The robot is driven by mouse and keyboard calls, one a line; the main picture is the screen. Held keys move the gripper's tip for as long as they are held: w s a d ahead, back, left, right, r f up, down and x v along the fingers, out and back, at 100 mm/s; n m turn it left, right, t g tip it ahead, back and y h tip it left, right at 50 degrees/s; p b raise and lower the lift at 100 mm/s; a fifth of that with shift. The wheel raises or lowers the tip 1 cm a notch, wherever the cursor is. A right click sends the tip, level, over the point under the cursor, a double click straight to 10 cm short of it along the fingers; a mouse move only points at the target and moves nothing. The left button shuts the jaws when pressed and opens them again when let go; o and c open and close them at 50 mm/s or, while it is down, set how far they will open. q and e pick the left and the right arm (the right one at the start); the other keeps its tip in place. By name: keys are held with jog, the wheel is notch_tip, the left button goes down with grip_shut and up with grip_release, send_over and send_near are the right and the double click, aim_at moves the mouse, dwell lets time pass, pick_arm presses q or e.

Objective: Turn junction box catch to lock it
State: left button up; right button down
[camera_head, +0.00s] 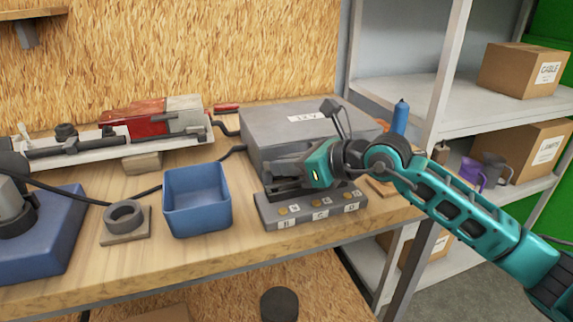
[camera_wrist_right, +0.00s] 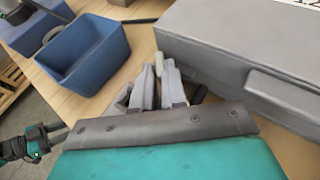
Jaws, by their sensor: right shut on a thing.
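The junction box (camera_head: 285,130) is a grey, flat-lidded box with a white label, at the back middle of the bench. Its front wall shows in the right wrist view (camera_wrist_right: 225,65), with a raised grey block on it. My right gripper (camera_head: 278,177) is low at the box's front left, above a grey lettered strip. In the right wrist view its fingers (camera_wrist_right: 158,88) are close together beside the box front. It is shut on a small part, seemingly the catch, which the fingers hide. A teal and dark piece, seemingly of my left arm, shows at the wrist view's left edge.
The grey strip (camera_head: 310,213) with brass discs lies before the box. An open blue bin (camera_head: 197,203) stands left of it, then a grey ring on a plate (camera_head: 125,218). A blue bottle (camera_head: 400,117) stands at right. Some bench is clear before the bin.

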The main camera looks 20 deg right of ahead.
jog(key=shift+w+d+f+n+g+y+b, duration=0.2)
jog(key=shift+n+g+y+b, duration=0.1)
jog(key=shift+b, duration=0.15)
jog(key=shift+n, duration=0.3)
jog(key=shift+r+g+y+b, duration=0.15)
jog(key=shift+g+y+b, duration=0.15)
jog(key=c, duration=1.5)
grip_release()
jog(key=shift+o, duration=0.2)
jog(key=b+v, duration=0.1)
jog(key=v, duration=1)
jog(key=shift+s+d, duration=0.25)
jog(key=shift+d, duration=0.1)
jog(key=shift+s+d+r, duration=0.35)
jog(key=shift+s, duration=0.05)
